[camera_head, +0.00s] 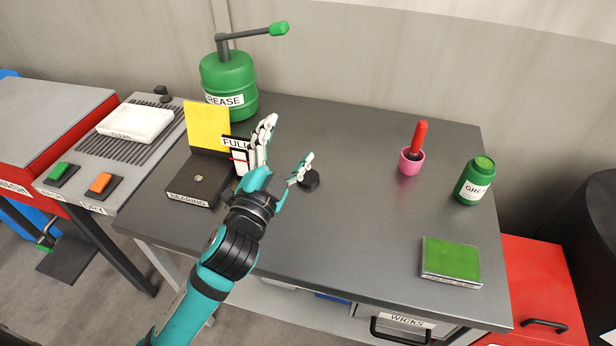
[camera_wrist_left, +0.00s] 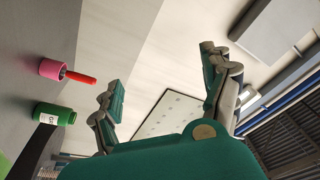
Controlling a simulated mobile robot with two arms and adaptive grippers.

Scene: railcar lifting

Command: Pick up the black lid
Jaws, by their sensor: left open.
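The black lid (camera_head: 310,180) is a small dark disc lying on the grey table, in the head view. My left gripper (camera_head: 286,150) is just left of it, with its fingers spread open and empty. One finger is close beside the lid's upper left edge; I cannot tell whether it touches. In the left wrist view my left gripper (camera_wrist_left: 160,80) is also open, with nothing between its fingers. The lid does not show in that view. My right gripper is not in view.
A black bearing box (camera_head: 193,189) and a yellow card (camera_head: 207,125) stand left of the gripper. A green grease pot (camera_head: 228,78) is behind. A pink cup (camera_head: 410,165), green jar (camera_head: 474,187) and green pad (camera_head: 451,257) are to the right. The middle table is clear.

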